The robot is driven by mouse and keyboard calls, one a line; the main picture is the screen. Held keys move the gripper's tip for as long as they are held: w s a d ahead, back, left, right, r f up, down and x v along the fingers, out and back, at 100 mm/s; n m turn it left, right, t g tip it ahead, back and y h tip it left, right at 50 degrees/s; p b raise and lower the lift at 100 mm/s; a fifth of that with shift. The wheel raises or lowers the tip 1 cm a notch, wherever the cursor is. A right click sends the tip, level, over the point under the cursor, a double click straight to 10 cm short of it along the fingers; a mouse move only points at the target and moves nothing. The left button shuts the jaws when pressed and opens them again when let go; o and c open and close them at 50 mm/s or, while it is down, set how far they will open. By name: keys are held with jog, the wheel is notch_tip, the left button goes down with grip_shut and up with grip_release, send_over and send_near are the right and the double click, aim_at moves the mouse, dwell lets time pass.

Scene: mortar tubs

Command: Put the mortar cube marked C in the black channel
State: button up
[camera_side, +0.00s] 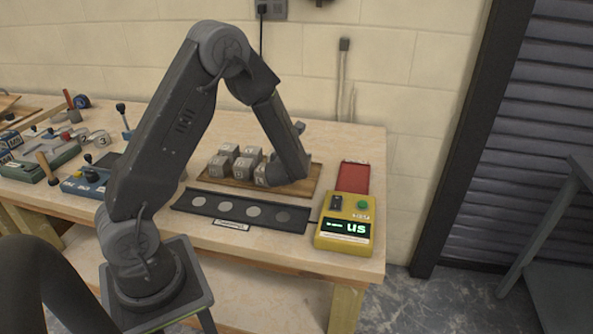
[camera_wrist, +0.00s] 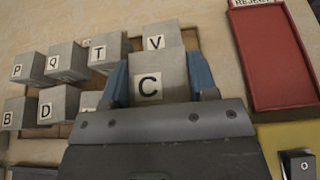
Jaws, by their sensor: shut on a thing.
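The grey mortar cube marked C (camera_wrist: 155,84) sits between the two blue fingers of my gripper (camera_wrist: 162,82) in the wrist view, its letter facing the camera. My gripper is shut on it. In the side view my gripper (camera_side: 268,178) is low at the right end of the group of cubes, over the wooden board (camera_side: 308,184). I cannot tell whether cube C touches the board. The black channel (camera_side: 268,214) lies in front of the board, with several pale round spots along it and no cube in it.
A cube marked V (camera_wrist: 155,41) stands just behind cube C. Cubes marked T (camera_wrist: 110,52), Q (camera_wrist: 65,60), P, B and D stand to the left. A red reject tray (camera_side: 354,177) and a yellow box with a display (camera_side: 345,222) are on the right.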

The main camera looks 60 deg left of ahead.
jog(key=s+a+r, duration=0.2)
jog(key=s, duration=0.1)
jog(key=s+a+r, duration=0.4)
jog(key=s, duration=0.1)
jog(key=shift+s+a+r, duration=0.15)
jog(key=shift+s+a, duration=0.1)
jog(key=shift+s, duration=0.1)
jog(key=shift+w+d+r, duration=0.15)
jog(key=shift+d+r, duration=0.05)
jog(key=shift+d, duration=0.05)
jog(key=w+d+r+m+t+h, duration=0.1)
jog(key=w+d, duration=0.3)
jog(key=d, duration=0.8)
jog(key=w+d+r+m+t+h, duration=0.1)
jog(key=w+d+m+h, duration=0.3)
jog(key=d, duration=0.8)
jog(key=shift+w+r+m+t+h, duration=0.3)
jog(key=shift+w+r+t, duration=0.05)
jog(key=shift+w+t, duration=0.35)
jog(key=shift+a, duration=0.1)
